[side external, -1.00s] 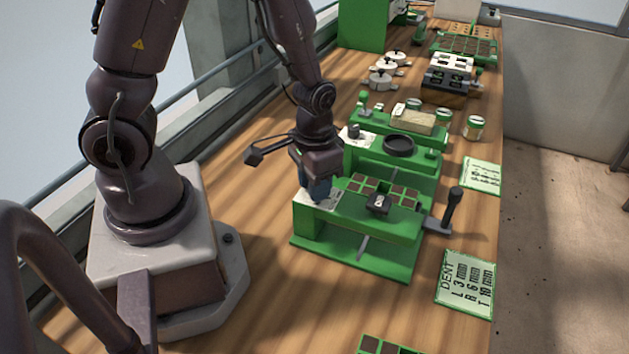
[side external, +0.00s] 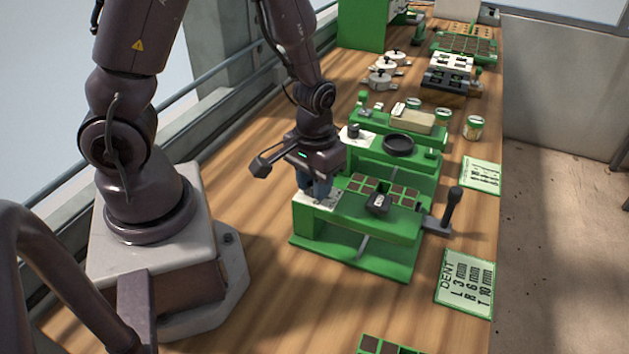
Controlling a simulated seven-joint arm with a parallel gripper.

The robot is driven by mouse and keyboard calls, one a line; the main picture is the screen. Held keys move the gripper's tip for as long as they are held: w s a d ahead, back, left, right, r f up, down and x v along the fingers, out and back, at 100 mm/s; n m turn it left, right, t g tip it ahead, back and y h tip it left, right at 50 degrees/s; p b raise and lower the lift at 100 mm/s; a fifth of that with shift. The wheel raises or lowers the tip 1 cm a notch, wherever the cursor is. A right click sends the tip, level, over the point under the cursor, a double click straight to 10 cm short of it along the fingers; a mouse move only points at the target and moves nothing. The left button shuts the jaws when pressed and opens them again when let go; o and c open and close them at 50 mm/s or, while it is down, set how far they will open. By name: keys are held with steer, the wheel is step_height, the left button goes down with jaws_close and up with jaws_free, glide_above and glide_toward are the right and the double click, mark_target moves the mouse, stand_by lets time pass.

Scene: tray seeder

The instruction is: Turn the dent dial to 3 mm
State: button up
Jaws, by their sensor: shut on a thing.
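The dent dial is hidden under my gripper (side external: 318,194). A white dial plate (side external: 312,202) with dark marks shows at the left end of the nearest green machine (side external: 355,227). My gripper points down over this plate with its fingers low against it, shut on the dial. The dial's pointer and its present setting cannot be read.
A second green machine with a black dish (side external: 398,145) stands behind.

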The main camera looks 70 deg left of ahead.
steer(key=o, duration=0.9)
step_height(320, 180, up, 13)
steer(key=s+r+m+t, duration=0.1)
steer(key=s+r+t, duration=0.1)
steer(key=r, duration=0.1)
steer(key=s+d+r+m+t, duration=0.1)
steer(key=s+r+m, duration=0.1)
steer(key=r, duration=0.2)
steer(key=s+d+r+m+t, duration=0.1)
steer(key=s+r+m+t, duration=0.1)
steer(key=r, duration=0.2)
steer(key=shift+s+r+t, duration=0.15)
steer(key=shift+s+t, duration=0.05)
steer(key=shift+t, duration=0.1)
